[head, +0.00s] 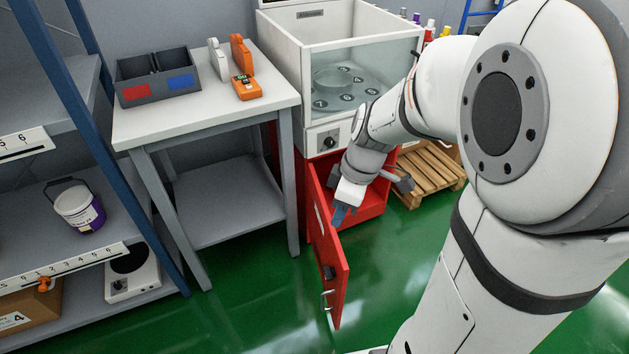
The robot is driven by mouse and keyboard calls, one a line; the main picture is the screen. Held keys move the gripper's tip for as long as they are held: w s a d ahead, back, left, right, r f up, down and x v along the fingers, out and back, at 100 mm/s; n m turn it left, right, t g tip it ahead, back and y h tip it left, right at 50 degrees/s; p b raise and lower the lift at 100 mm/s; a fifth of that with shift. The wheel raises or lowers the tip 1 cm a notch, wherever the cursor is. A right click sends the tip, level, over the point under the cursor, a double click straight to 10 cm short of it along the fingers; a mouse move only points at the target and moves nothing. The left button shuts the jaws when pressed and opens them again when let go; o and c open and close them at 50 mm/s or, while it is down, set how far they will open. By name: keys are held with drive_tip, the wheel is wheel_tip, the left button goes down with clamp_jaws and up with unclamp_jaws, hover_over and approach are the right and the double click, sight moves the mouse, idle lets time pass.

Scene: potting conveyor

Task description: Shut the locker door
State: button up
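The red locker (373,207) stands under a white cabinet with a glass front. Its red door (325,238) is swung wide open towards me, hinged at the left side of the locker. A metal handle (327,304) and a dark latch (328,272) show near the door's free edge. My gripper (340,214) points down beside the door's upper edge, in front of the locker opening. Its blue-grey fingertips are small and overlap the door in the picture; I cannot tell whether they touch it or how far apart they are. My arm hides part of the locker.
A grey table (205,113) with a divided bin (157,78) and orange tools (246,87) stands left of the locker. A shelf rack (75,200) is at far left. A wooden pallet (430,175) lies right of the locker. The green floor before the door is clear.

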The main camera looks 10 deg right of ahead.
drive_tip(key=w+f+n+b, duration=0.1)
drive_tip(key=f+n+b, duration=0.1)
drive_tip(key=f, duration=0.2)
drive_tip(key=w+f+n+b, duration=0.2)
drive_tip(key=f, duration=0.3)
drive_tip(key=w+f+n+y+b, duration=0.1)
drive_tip(key=f+n+b, duration=0.1)
drive_tip(key=f, duration=0.2)
drive_tip(key=shift+w+d+f+g, duration=0.1)
drive_tip(key=shift+w+f+g, duration=0.15)
drive_tip(key=shift+f+g, duration=0.1)
clamp_jaws()
wheel_tip(320, 180, down, 9)
drive_tip(key=b, duration=0.3)
drive_tip(key=shift+d+b, duration=0.4)
drive_tip(key=shift+d, duration=0.1)
